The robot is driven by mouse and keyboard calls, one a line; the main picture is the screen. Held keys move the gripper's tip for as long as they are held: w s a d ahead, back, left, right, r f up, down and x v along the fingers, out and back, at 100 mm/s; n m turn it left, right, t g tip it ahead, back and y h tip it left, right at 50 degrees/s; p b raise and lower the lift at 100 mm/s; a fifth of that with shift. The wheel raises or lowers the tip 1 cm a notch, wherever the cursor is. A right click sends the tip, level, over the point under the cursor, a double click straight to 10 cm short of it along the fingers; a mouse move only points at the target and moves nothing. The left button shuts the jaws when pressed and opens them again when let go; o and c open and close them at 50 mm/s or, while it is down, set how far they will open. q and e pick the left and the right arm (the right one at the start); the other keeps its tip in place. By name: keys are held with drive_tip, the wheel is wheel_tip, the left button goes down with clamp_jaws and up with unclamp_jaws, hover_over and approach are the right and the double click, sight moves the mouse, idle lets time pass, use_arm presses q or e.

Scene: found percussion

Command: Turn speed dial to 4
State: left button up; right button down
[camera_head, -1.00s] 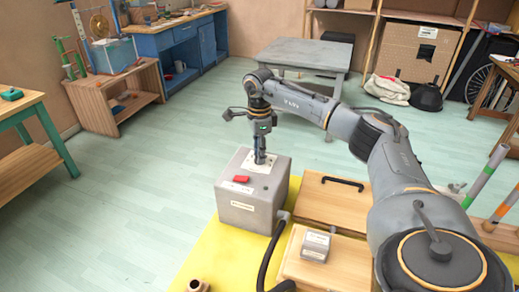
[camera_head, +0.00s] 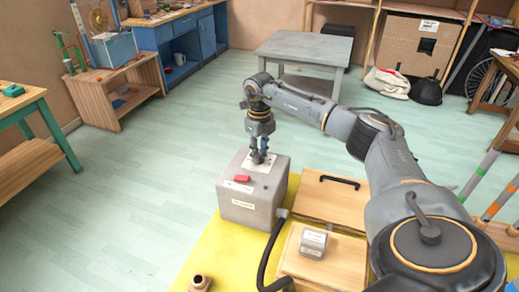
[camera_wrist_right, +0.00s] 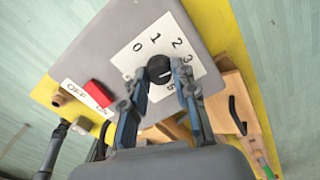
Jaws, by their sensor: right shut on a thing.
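The speed dial (camera_wrist_right: 159,69) is a round black knob on a white plate (camera_wrist_right: 140,50) with numbers 0, 1, 2 and 3 in an arc; higher numbers lie partly behind a finger. A short pale mark shows on the knob's right side in the wrist view, roughly toward the 3 or just past it; I cannot tell exactly. The plate is on top of a grey box (camera_head: 245,208). My right gripper (camera_wrist_right: 158,76) points down at the box, its fingers on both sides of the dial, shut on it. It also shows in the head view (camera_head: 258,158). My left gripper is not in view.
A red switch (camera_wrist_right: 98,93) with OFF and ON labels is on the box beside the dial plate. A black cable (camera_head: 268,250) leaves the box.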

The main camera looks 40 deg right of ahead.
drive_tip(key=m+p, duration=0.1)
drive_tip(key=m, duration=0.4)
drive_tip(key=shift+r+m, duration=0.1)
drive_tip(key=shift+m, duration=0.2)
drive_tip(key=shift+m+p, duration=0.8)
drive_tip(key=shift+m, duration=1.3)
drive_tip(key=c, duration=1)
unclamp_jaws()
drive_tip(key=shift+c, duration=0.2)
wheel_tip(320, 180, up, 12)
